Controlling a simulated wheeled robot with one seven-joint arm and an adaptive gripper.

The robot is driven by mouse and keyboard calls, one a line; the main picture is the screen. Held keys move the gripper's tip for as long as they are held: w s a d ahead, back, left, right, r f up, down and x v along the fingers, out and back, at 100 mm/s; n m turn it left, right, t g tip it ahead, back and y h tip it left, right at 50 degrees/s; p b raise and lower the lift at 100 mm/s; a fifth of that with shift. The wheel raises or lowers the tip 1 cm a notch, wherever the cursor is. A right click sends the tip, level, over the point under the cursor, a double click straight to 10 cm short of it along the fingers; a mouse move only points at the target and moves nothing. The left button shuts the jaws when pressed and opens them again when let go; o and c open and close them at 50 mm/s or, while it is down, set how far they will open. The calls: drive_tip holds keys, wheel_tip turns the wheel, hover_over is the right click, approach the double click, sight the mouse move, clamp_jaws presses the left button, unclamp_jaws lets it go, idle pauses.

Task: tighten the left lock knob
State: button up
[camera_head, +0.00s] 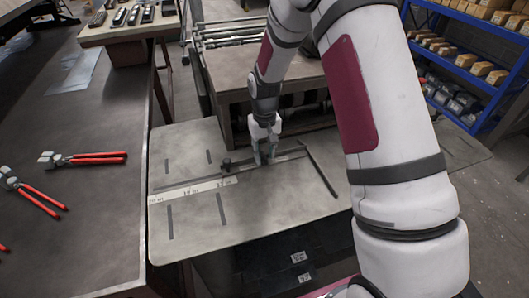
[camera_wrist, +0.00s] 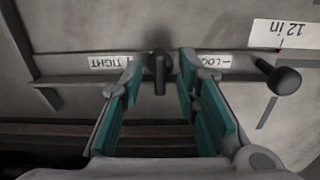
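A dark, narrow knob (camera_wrist: 160,74) stands on a bar between my fingertips in the wrist view. White labels reading TIGHT (camera_wrist: 109,62) and what looks like LOCK (camera_wrist: 213,61) lie to either side of it. I cannot tell for certain that this is the left lock knob. My gripper (camera_wrist: 160,62) is open, its teal-padded fingers on both sides of the knob, with a visible gap on each side. In the head view my gripper (camera_head: 265,156) points down at the bar (camera_head: 286,158); the knob between the fingers is hard to make out there.
A black ball-ended handle (camera_wrist: 283,79) sticks up near the right finger; it also shows left of my gripper in the head view (camera_head: 227,163). A ruler strip (camera_head: 190,190) marks the grey plate (camera_head: 265,211). Red-handled pliers (camera_head: 95,158) lie on the left bench.

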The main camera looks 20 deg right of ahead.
sight(265, 155)
wheel_tip(265, 155, up, 12)
idle(0.6)
drive_tip(key=shift+r, duration=0.1)
